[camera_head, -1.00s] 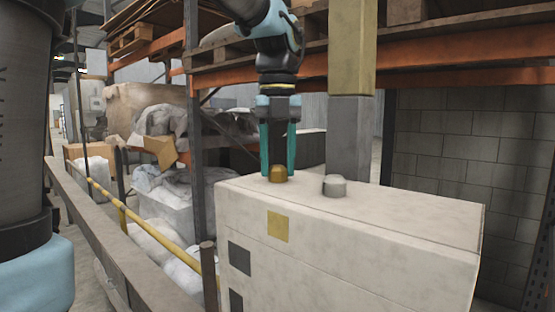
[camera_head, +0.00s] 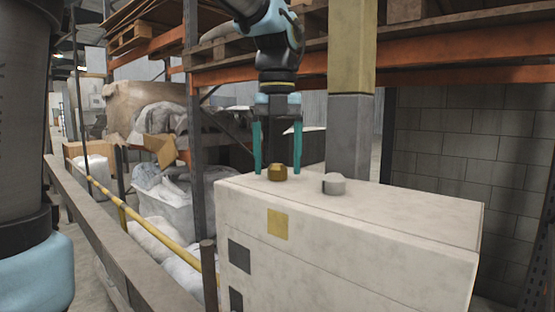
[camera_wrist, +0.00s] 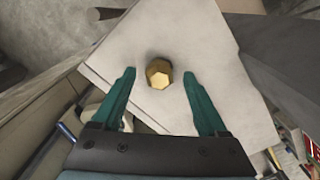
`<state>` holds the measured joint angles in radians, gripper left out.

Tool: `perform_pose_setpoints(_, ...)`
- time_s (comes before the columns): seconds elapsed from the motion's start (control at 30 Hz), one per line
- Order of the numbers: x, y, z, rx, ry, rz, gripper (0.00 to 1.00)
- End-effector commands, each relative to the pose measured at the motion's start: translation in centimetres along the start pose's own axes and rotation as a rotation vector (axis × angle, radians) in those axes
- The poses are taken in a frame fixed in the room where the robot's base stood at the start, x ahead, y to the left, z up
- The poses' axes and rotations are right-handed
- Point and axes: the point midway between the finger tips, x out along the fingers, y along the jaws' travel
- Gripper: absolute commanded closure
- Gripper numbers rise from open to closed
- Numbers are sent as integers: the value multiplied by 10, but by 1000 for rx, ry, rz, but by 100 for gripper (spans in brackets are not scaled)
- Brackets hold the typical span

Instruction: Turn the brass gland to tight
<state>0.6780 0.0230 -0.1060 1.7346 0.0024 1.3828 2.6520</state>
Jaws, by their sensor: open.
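The brass gland (camera_head: 277,173) stands on top of a pale cabinet (camera_head: 350,220), near its far left end. In the wrist view the gland (camera_wrist: 159,73) shows as a faceted brass knob. My gripper (camera_head: 277,172) points straight down over it. Its two teal fingers are spread wide, one to each side of the gland and apart from it. In the wrist view my gripper (camera_wrist: 161,75) shows a clear gap between each finger and the gland. Nothing is held. I see no mark that tells how tight the gland is.
A grey round knob (camera_head: 334,184) stands on the cabinet top, right of the gland. A grey and yellow post (camera_head: 351,120) rises behind it. Orange shelving (camera_head: 450,75) crosses overhead. A yellow rail (camera_head: 150,230) runs at the left.

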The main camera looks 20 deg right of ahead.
Motion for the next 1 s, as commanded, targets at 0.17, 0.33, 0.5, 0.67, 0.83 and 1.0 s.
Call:
perform_pose_setpoints(0.17, 0, 0, 0, -1, 1, 0, 24)
perform_pose_setpoints(0.33, -13, 0, 1, -1, -2, -1, 24)
perform_pose_setpoints(0.5, -44, 0, 1, -1, -3, -2, 24)
perform_pose_setpoints(0.67, -76, 0, 1, 0, -3, -1, 24)
perform_pose_setpoints(0.83, -98, 0, 1, 0, -2, -1, 24)
perform_pose_setpoints(1.0, -107, 0, 0, 0, 0, 0, 24)
